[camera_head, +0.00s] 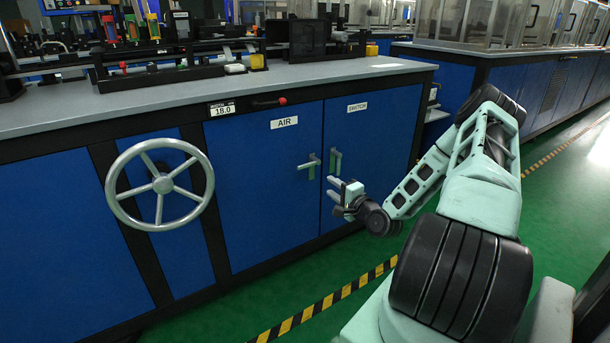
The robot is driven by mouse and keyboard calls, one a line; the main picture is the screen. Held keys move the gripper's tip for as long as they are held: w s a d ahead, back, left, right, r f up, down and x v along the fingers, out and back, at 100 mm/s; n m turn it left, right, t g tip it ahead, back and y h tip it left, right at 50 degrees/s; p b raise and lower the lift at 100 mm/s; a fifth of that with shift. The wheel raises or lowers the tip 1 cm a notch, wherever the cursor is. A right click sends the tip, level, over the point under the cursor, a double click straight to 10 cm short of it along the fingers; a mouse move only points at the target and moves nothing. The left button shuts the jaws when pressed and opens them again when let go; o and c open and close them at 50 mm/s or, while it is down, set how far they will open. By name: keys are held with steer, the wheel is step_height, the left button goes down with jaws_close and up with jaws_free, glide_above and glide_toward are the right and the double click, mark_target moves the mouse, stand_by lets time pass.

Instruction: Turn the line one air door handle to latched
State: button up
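The blue air door (262,185) carries a white label reading AIR (284,122). Its metal lever handle (309,163) is near the door's right edge, with the lever lying roughly level and pointing left. My gripper (331,188) is just below and to the right of that handle, in front of the neighbouring door. Its two fingers look parted, one above the other and pointing left, with nothing between them. It appears apart from the handle; the exact depth gap is hard to tell.
The neighbouring blue door (372,150) has its own handle (335,161), standing upright close to the air handle. A large grey handwheel (162,185) sticks out at left. Striped floor tape (330,300) crosses the green floor.

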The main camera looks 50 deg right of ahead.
mark_target(306, 167)
steer(key=b+x, duration=0.1)
steer(key=x, duration=0.4)
steer(key=b+x, duration=0.1)
steer(key=x, duration=0.5)
steer(key=b+x, duration=0.2)
steer(key=x, duration=0.4)
steer(key=shift+d, duration=0.4)
jaws_close()
